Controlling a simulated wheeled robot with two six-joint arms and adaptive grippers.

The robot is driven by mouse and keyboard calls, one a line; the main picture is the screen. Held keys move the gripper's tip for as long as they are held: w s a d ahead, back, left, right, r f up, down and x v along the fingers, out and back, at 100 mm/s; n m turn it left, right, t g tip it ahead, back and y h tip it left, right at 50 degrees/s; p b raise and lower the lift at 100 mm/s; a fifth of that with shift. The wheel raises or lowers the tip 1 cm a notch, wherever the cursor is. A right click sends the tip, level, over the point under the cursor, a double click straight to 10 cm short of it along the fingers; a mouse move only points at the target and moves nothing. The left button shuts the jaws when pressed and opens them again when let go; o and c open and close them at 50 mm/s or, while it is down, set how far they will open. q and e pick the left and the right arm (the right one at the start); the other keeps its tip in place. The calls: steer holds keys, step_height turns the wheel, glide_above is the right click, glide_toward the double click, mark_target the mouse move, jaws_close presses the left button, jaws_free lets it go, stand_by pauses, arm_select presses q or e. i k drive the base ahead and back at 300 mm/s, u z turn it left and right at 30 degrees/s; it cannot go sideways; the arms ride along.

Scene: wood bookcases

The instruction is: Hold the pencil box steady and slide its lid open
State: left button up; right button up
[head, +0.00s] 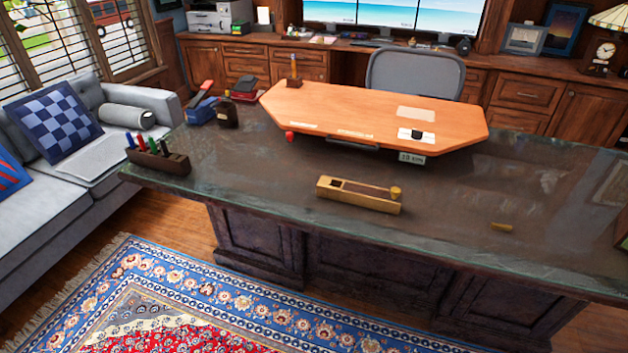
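The pencil box (345,195) is a long yellow wooden box lying near the front edge of the dark glass-topped desk. Its top has a small dark square recess near the left end and a long brown strip along the rest. The brown strip looks like the lid, but I cannot tell how far open it is. A round yellow knob or cap (395,191) stands at the right end. Neither of my grippers is in view, and nothing touches the box.
A raised orange wooden board (350,110) stands behind the box. A dark marker holder (155,160) is at the desk's left end. The desk top (270,180) around the box is clear.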

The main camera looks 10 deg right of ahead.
mark_target(394, 195)
steer(key=z, duration=0.05)
steer(key=i, duration=1)
steer(key=z, duration=0.75)
steer(key=i, duration=0.35)
steer(key=z, duration=0.3)
